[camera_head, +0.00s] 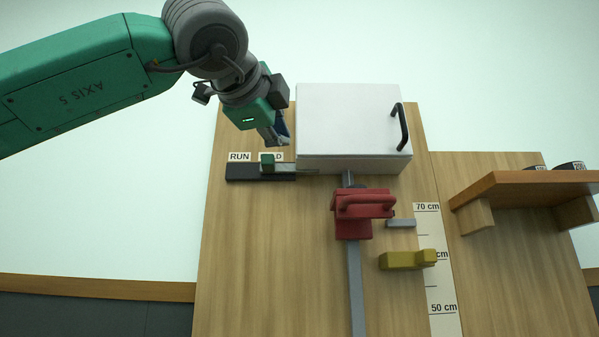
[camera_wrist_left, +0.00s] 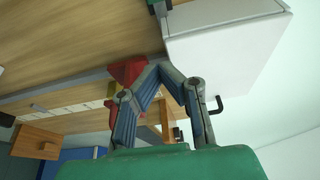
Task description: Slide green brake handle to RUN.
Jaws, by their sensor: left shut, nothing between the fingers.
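The green brake handle (camera_head: 267,161) is a small block on a dark slide rail (camera_head: 245,172) on the wooden board. It stands at the right part of the rail, in front of a label whose last letter, D, shows. The RUN label (camera_head: 239,157) is above the rail's left end. My left gripper (camera_head: 284,142) is shut and empty, above and right of the handle, apart from it in the picture. Its closed fingertips (camera_wrist_left: 160,68) also show in the left wrist view. My right gripper is not in view.
A white box (camera_head: 345,125) with a black handle is right of my left gripper. Below it, a red carriage (camera_head: 364,212) sits on a vertical grey rail (camera_head: 355,290), with a yellow block (camera_head: 405,260) beside a centimetre scale (camera_head: 441,285). A wooden shelf (camera_head: 520,188) stands at right.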

